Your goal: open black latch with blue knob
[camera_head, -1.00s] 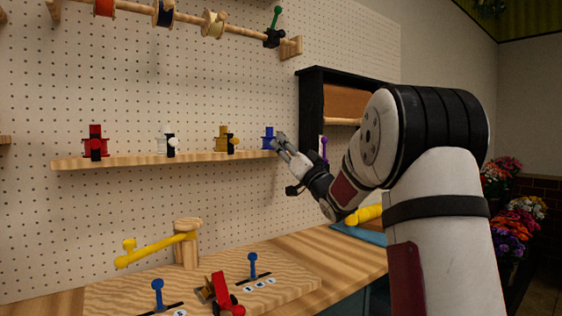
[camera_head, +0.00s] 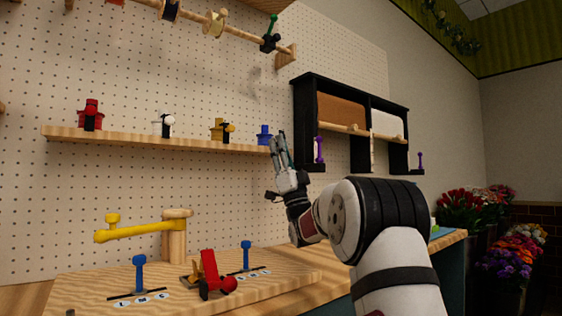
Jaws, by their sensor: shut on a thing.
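A blue fitting (camera_head: 264,135) stands at the right end of the wooden wall shelf (camera_head: 160,142). The black latch and its blue knob cannot be made out apart from it, as my gripper covers that spot. My gripper (camera_head: 279,140) is at the shelf's right end, just right of the blue fitting, with its fingers pointing up. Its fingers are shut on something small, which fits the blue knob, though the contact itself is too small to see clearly.
A black wall cabinet (camera_head: 299,115) hangs close right of my gripper. Below, the bench holds a yellow lever (camera_head: 140,232), blue levers (camera_head: 140,273) and a red lever (camera_head: 209,268).

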